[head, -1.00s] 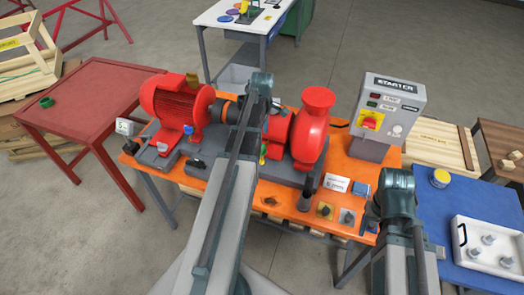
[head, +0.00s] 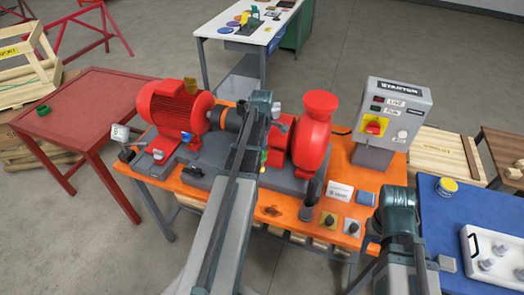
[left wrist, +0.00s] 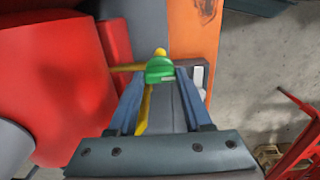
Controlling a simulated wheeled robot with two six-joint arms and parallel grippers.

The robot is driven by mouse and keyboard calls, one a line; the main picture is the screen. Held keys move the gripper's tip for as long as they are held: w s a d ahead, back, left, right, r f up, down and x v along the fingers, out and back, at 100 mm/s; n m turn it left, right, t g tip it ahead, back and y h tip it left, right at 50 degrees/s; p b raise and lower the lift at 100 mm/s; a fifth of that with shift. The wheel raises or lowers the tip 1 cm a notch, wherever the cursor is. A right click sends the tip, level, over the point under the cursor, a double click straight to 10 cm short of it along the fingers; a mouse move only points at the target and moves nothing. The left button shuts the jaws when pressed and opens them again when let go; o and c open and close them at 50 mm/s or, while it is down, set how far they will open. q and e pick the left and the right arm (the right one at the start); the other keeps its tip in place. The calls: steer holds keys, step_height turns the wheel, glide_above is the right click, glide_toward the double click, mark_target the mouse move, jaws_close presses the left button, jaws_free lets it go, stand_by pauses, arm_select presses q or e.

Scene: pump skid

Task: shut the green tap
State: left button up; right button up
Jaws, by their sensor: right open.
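The green tap (left wrist: 160,70) shows in the left wrist view as a small green handle beside a yellow part. My left gripper (left wrist: 161,78) has one finger on each side of this handle, with no clear gap, and appears shut on it. In the head view the tap (head: 264,156) is a small green spot beside the red pump (head: 312,140), partly covered by my left arm. My left fingers are hidden behind that arm there. My right arm stands at the lower right; its gripper fingers are hidden.
The orange skid (head: 270,207) also carries a red motor (head: 175,108) and a grey starter box (head: 390,112). A black upright part (head: 308,203) stands in front of the pump. A red table (head: 75,110) is at left, a blue table (head: 445,215) at right.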

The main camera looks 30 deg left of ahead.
arm_select(q)
jaws_close()
steer(key=shift+m, duration=0.3)
steer(key=m, duration=1.3)
steer(key=shift+m, duration=2)
